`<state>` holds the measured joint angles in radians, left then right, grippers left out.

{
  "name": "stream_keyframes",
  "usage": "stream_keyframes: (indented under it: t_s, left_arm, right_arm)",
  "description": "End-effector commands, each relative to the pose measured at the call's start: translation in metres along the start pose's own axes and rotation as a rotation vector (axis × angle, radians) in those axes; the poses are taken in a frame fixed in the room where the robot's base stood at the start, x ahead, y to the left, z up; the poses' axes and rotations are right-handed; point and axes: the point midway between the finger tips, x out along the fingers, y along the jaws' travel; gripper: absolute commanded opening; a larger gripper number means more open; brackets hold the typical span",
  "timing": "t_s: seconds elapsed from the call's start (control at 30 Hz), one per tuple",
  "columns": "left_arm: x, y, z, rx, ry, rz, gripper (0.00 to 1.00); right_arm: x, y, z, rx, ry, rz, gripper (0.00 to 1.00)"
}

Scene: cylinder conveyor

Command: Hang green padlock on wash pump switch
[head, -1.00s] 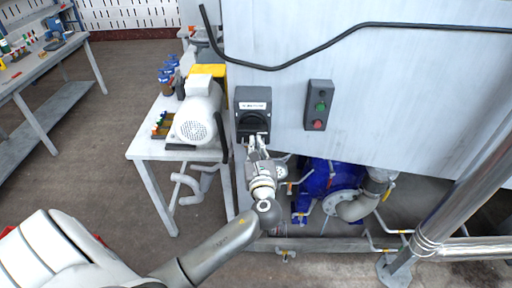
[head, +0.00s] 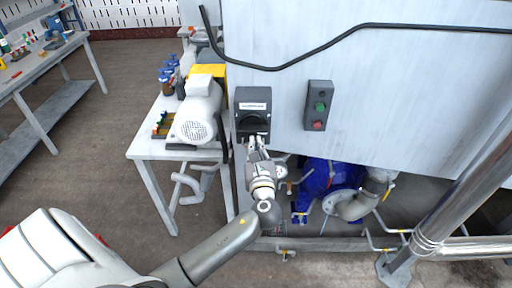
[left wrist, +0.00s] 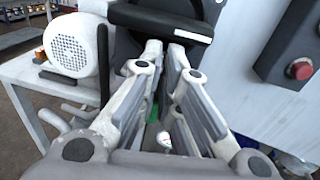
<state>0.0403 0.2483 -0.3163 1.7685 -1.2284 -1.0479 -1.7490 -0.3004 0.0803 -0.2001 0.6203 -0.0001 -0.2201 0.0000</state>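The wash pump switch (head: 253,121) is a dark grey box with a white label and a black rotary handle, on the pale panel. In the left wrist view its black handle (left wrist: 165,22) lies just beyond the fingertips. My left gripper (head: 257,143) is right below the switch handle. In the left wrist view the fingertips (left wrist: 165,50) show a narrow gap. A small green patch (left wrist: 153,111) shows low between the fingers. It may be the green padlock, but its shape and any contact with the fingers are hidden. My right gripper is not in view.
A push-button box (head: 318,105) with green and red buttons is right of the switch. A grey-white motor (head: 199,112) stands on a small table (head: 147,149) to the left. A blue pump (head: 318,181) and pipes lie below. A black cable (head: 345,40) crosses the panel.

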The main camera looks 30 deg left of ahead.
Motion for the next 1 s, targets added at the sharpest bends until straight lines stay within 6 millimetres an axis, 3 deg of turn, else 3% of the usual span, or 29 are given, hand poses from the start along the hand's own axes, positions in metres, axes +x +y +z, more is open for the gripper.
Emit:
stream_keyframes:
  t_s: [1.0]
  left_arm:
    - [0.0, 0.0, -0.028, 0.0, -0.001, 0.0, 0.0]
  right_arm:
    - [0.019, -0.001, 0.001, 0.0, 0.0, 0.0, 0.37]
